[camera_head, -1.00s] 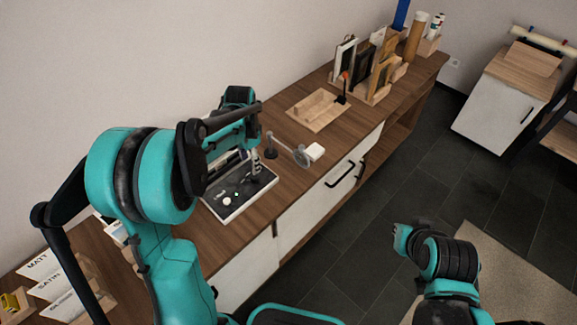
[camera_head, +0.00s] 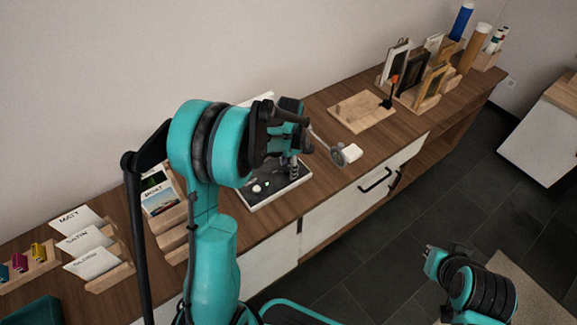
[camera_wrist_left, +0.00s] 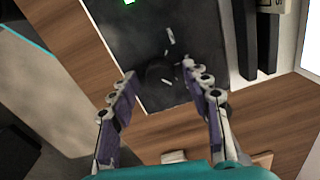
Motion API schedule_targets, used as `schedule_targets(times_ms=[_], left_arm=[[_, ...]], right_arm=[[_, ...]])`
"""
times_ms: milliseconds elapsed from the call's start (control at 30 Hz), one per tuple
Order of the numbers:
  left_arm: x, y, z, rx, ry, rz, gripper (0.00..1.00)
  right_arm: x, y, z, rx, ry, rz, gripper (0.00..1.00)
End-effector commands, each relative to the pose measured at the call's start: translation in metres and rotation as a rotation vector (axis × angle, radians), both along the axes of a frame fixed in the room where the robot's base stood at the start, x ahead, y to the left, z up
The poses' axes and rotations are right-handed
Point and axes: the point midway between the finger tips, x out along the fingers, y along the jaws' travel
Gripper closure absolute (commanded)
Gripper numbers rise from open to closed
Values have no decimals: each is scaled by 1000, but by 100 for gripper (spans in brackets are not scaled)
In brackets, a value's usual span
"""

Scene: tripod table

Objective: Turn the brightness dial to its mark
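The dark control panel (camera_head: 262,197) with a pale rim lies on the wooden counter in the head view. It also fills the upper middle of the left wrist view (camera_wrist_left: 125,35), with a green light at the top and small white marks. A dark round dial (camera_wrist_left: 160,73), hard to tell from the panel, sits between my left fingertips. My left gripper (camera_head: 293,168) is over the panel's right end. In the wrist view the left gripper (camera_wrist_left: 159,76) has its fingers apart on either side of the dial; contact cannot be told.
A round magnifier (camera_head: 338,155) and a small white block (camera_head: 352,151) stand right of the panel. A wooden tray (camera_head: 360,112) and a frame rack lie farther back. Label cards (camera_head: 90,240) are at the left.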

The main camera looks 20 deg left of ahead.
Motion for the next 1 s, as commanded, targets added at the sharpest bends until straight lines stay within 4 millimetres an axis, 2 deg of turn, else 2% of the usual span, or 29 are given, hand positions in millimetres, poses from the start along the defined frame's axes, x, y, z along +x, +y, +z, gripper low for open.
schedule_targets(times_ms=[33,100,167,567,1000], left_arm=[[0,0,0,0,0,0,67],[0,0,0,0,0,0,86],[0,0,0,0,0,0,100],[0,0,0,0,0,47,100],[0,0,0,0,0,372,100]], right_arm=[[0,0,0,0,0,0,100],[0,0,0,0,0,0,100],[0,0,0,0,0,0,100],[0,0,0,0,0,0,100],[0,0,2,0,0,0,100]])
